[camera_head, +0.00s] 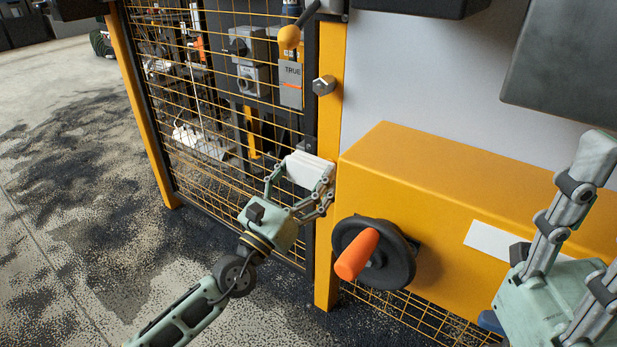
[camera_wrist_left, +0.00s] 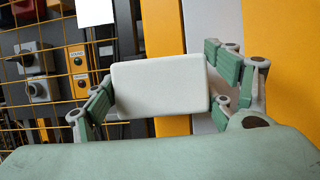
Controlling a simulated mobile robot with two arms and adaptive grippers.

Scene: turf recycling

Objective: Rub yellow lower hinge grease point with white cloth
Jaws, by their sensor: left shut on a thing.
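My left gripper (camera_head: 300,188) is shut on the white cloth (camera_head: 308,169), which looks like a pale, thick rectangular pad. The gripper holds it at the edge of the mesh door, beside the yellow post (camera_head: 327,240). In the left wrist view the cloth (camera_wrist_left: 160,88) sits between the green finger pads, with the mesh and yellow post behind it. Whether it touches the post or door is unclear. I cannot make out the yellow lower hinge grease point; the cloth and fingers cover part of that area. My right gripper (camera_head: 592,215) is at the right edge, partly cut off, its fingers apart and empty.
The yellow mesh door (camera_head: 195,120) has switch boxes behind it. A yellow-knobbed lever (camera_head: 289,38) and a metal hex bolt (camera_head: 324,85) are above the cloth. A black handwheel with an orange handle (camera_head: 358,254) juts out from the yellow housing (camera_head: 430,165). The floor at left is open.

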